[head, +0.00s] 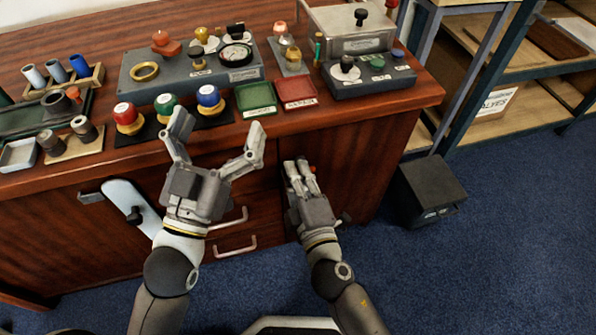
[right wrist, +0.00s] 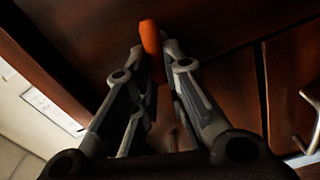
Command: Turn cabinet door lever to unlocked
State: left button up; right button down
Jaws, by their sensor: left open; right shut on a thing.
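The cabinet door lever, an orange handle (right wrist: 152,42), shows in the right wrist view between the fingertips of my right gripper (right wrist: 155,52). In the head view my right gripper (head: 298,166) reaches to the dark wooden cabinet front (head: 365,165). Only a small bit of orange (head: 312,169) shows beside its fingers there. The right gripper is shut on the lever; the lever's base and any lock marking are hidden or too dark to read. My left gripper (head: 219,128) is open and empty, in front of the desk edge.
The wooden desktop (head: 60,30) carries red, green and blue knobs, trays (head: 255,97) and control boxes (head: 370,75). Drawer handles (head: 235,247) lie below my left gripper. A black box (head: 430,190) stands on the blue carpet at right, near a shelf rack (head: 470,75).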

jog(key=shift+f+n, duration=0.25)
jog(key=shift+n, duration=1.35)
jog(key=c, duration=1.5)
grip_release()
jog(key=shift+s, duration=0.1)
jog(key=v, duration=1.2)
